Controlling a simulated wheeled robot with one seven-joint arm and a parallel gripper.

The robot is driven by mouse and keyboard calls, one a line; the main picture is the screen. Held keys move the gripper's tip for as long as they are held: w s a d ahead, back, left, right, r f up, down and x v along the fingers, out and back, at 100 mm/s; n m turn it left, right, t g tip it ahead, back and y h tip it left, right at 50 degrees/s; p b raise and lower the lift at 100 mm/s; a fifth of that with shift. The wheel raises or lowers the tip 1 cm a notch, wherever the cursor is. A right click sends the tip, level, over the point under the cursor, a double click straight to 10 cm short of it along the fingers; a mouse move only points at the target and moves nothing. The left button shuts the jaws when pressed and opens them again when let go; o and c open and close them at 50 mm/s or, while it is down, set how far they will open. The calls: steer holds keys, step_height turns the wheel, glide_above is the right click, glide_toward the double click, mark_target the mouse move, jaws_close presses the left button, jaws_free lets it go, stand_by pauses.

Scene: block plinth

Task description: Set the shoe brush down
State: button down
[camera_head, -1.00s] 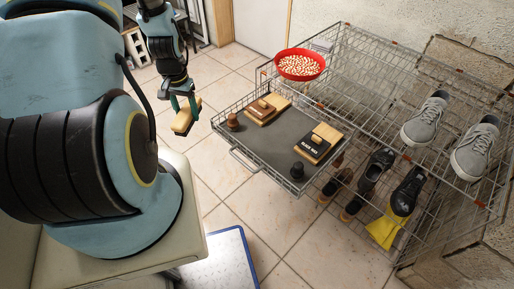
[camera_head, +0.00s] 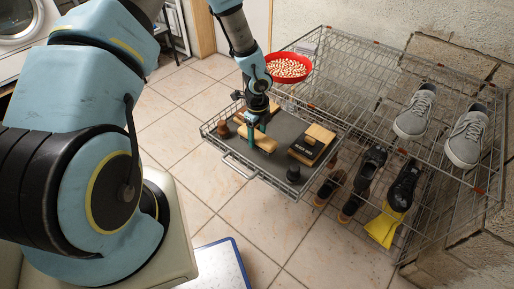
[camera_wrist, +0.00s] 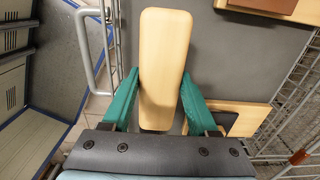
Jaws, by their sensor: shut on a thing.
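The shoe brush, a long pale wooden block (camera_wrist: 165,55), is gripped between the teal fingers of my gripper (camera_wrist: 155,100) in the wrist view. In the head view my gripper (camera_head: 258,137) points down over the wire drawer, with the brush (camera_head: 264,143) low over its dark grey mat (camera_head: 283,127). I cannot tell whether the brush touches the mat. Any bristles are hidden beneath the wood. The wire drawer (camera_head: 243,170) juts out from the rack.
A black-labelled holder with a wooden brush (camera_head: 312,146) lies to the right on the mat. Another wooden holder (camera_wrist: 238,116) is close to my gripper. A dark jar (camera_head: 293,173) and a brown one (camera_head: 223,129) stand at the edges.

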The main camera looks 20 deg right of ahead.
mark_target(257, 146)
steer(key=shift+f, duration=2.65)
steer(key=shift+f, duration=0.2)
steer(key=shift+c, duration=0.9)
jaws_free()
steer(key=shift+r, duration=0.1)
step_height(257, 146, up, 12)
steer(key=shift+r, duration=0.15)
